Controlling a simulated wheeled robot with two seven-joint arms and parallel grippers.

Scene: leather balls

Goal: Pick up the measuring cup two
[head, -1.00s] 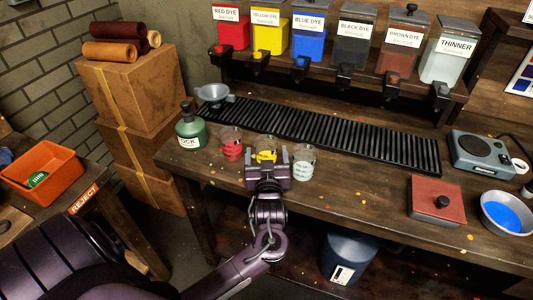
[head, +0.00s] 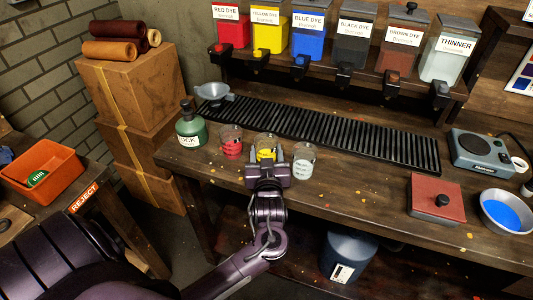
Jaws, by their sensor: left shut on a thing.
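Three clear measuring cups stand in a row on the wooden bench. The left one (head: 231,142) has red contents, the middle one (head: 266,143) has yellow contents, and the right one (head: 303,160) looks pale with dark marks. My left gripper (head: 266,158) comes from the front and is shut on the middle, yellow cup, one finger on each side. The gripper hides the cup's lower part, so I cannot tell whether its base touches the bench. The cup looks upright. My right gripper is not in view.
A green bottle (head: 190,128) and a grey funnel-like dish (head: 214,93) are at the left. A black ribbed grate (head: 340,132) lies behind the cups, below the dye dispensers. A red block (head: 437,200) and a bowl of blue liquid (head: 507,212) stand right. Bench between is clear.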

